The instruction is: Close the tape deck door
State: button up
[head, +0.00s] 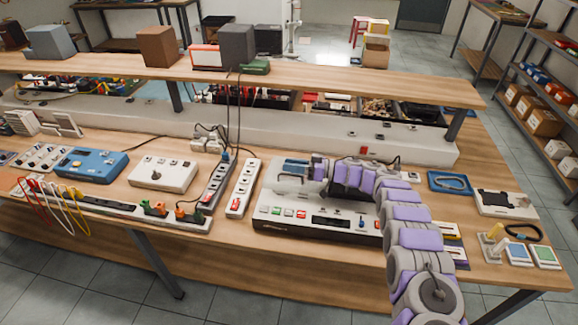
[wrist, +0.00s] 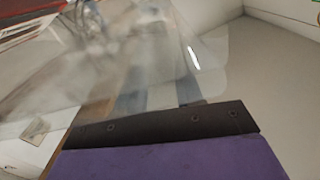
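The tape deck (head: 318,222) is a light grey and black unit with buttons along its front, on the wooden workbench. My arm reaches over it from the right, and my gripper (head: 292,168) is above its back left part. In the wrist view, a clear, see-through panel (wrist: 205,75) with a bright glint fills much of the middle; it looks like the deck door, raised. One dark finger plate of my gripper shows below it, close to the panel; I cannot tell whether they touch. The gripper's opening is not clear. My arm hides part of the deck's right side.
Power strips (head: 243,188), a white box (head: 163,174) and a blue box (head: 91,163) stand to the left. A blue tray (head: 450,182) and small switches (head: 518,253) lie to the right. A raised shelf (head: 255,80) runs behind the deck.

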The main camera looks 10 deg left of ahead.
jog(key=d, duration=0.5)
jog(key=d+p, duration=0.1)
jog(key=d, duration=0.5)
jog(key=w+d+p, duration=0.1)
jog(key=d, duration=0.5)
jog(key=shift+f, duration=0.1)
jog(key=shift+a, duration=0.35)
